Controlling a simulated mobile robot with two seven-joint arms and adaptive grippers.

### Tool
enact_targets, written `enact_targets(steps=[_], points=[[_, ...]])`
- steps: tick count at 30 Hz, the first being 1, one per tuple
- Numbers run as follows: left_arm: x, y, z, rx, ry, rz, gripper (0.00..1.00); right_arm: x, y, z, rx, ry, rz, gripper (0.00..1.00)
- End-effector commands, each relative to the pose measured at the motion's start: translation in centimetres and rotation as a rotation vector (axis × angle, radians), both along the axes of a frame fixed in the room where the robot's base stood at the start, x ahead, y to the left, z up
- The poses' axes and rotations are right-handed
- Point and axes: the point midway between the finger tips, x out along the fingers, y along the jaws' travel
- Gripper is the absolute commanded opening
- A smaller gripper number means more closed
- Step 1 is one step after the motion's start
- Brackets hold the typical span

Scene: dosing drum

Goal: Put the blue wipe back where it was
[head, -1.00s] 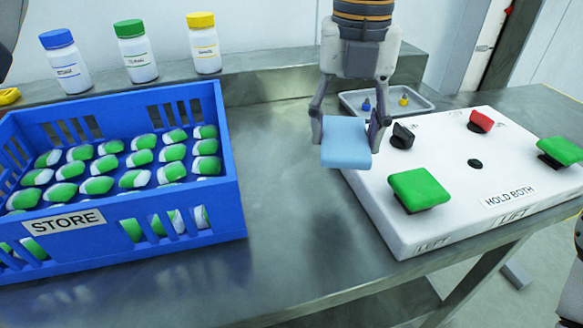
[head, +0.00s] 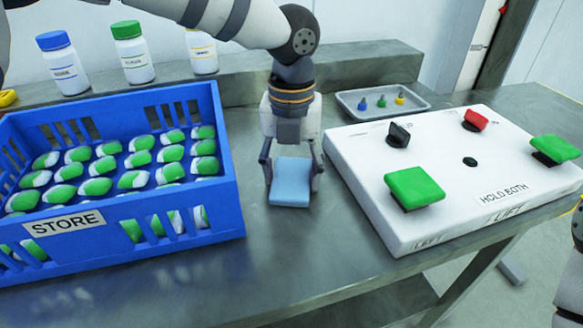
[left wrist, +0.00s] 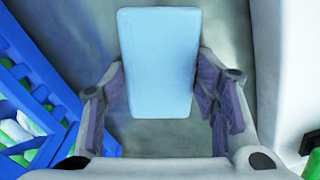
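The blue wipe (head: 290,184) is a light blue flat pad between the fingers of my left gripper (head: 291,178), between the crate and the white panel. In the left wrist view the wipe (left wrist: 158,62) reaches out past the fingertips, and the fingers of the left gripper (left wrist: 161,90) sit against its two side edges. The gripper looks shut on it. Whether the wipe touches the table underneath I cannot tell. Only a piece of my right arm shows at the right edge; its gripper is out of view.
A blue STORE crate (head: 222,195) of green-and-white pieces stands left. The white panel (head: 440,190) with green pads (head: 414,188) stands right. A small tray (head: 350,107) with coloured pegs lies behind it. Bottles (head: 132,55) line the back ledge. Bare table (head: 300,255) lies in front.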

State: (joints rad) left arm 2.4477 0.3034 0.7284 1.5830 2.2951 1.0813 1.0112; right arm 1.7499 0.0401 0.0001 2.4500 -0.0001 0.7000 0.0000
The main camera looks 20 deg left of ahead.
Motion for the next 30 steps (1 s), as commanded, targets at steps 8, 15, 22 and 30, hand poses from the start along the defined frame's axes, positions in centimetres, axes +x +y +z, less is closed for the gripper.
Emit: enact_targets(steps=[8, 15, 22, 30], points=[[0.0, 0.0, 0.0, 0.000, 0.000, 0.000, 0.74, 0.0, 0.0, 0.0, 0.000, 0.000, 0.000, 0.40], [0.1, 0.0, 1.9, -0.001, -0.004, 0.001, 0.74, 0.1, 0.0, 0.0, 0.000, -0.002, 0.000, 0.40], [0.1, 0.0, 8.3, -0.003, -0.007, 0.001, 0.74, 0.4, 0.0, 0.3, -0.001, -0.014, 0.000, 0.40], [0.0, 0.0, 12.2, 0.000, 0.001, 0.000, 0.74, 0.4, 0.0, 0.4, -0.001, -0.015, 0.000, 0.40]])
